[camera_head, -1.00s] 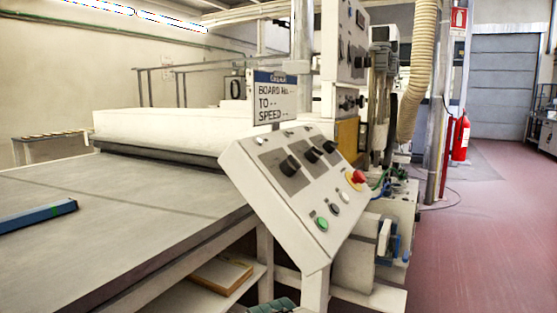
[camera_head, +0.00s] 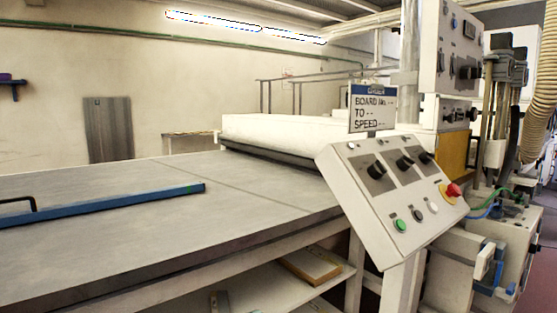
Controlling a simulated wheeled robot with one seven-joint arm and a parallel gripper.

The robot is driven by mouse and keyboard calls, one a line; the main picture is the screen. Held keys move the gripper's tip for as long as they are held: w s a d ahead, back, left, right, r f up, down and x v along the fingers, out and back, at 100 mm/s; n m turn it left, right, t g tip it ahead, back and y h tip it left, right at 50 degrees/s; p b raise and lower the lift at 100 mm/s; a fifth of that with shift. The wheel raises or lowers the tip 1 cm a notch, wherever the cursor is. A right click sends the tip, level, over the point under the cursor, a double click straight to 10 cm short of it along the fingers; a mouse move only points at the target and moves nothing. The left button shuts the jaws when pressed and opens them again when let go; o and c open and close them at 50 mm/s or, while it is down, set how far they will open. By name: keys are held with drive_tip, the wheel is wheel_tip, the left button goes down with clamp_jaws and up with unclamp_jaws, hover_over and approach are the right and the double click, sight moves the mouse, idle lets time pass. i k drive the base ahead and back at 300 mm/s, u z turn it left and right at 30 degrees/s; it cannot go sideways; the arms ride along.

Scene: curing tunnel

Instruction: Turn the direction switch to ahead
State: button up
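A tilted pale control panel (camera_head: 375,217) stands at the right of the view, at the table's corner. It carries a row of black rotary knobs: a left knob (camera_head: 377,170), a middle knob (camera_head: 404,163) and a right knob (camera_head: 427,157). Their labels are too small to read, so I cannot tell which is the direction switch or where it points. Below them are a green button (camera_head: 400,225), a black button (camera_head: 417,215), a white button (camera_head: 433,207) and a red mushroom button (camera_head: 453,190) on a yellow base. My gripper is not in view.
A sign (camera_head: 373,108) reading "BOARD No., TO, SPEED" stands behind the panel. A long grey table (camera_head: 130,215) fills the left, with a blue bar (camera_head: 110,206) on it. The white tunnel housing (camera_head: 285,134) is behind. A shelf below holds a wooden block (camera_head: 310,266).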

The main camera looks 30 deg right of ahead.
sight(405, 162)
drive_tip(key=u, duration=0.75)
drive_tip(key=k, duration=0.8)
drive_tip(key=z, duration=1.15)
drive_tip(key=i, duration=0.3)
drive_tip(key=z, duration=0.1)
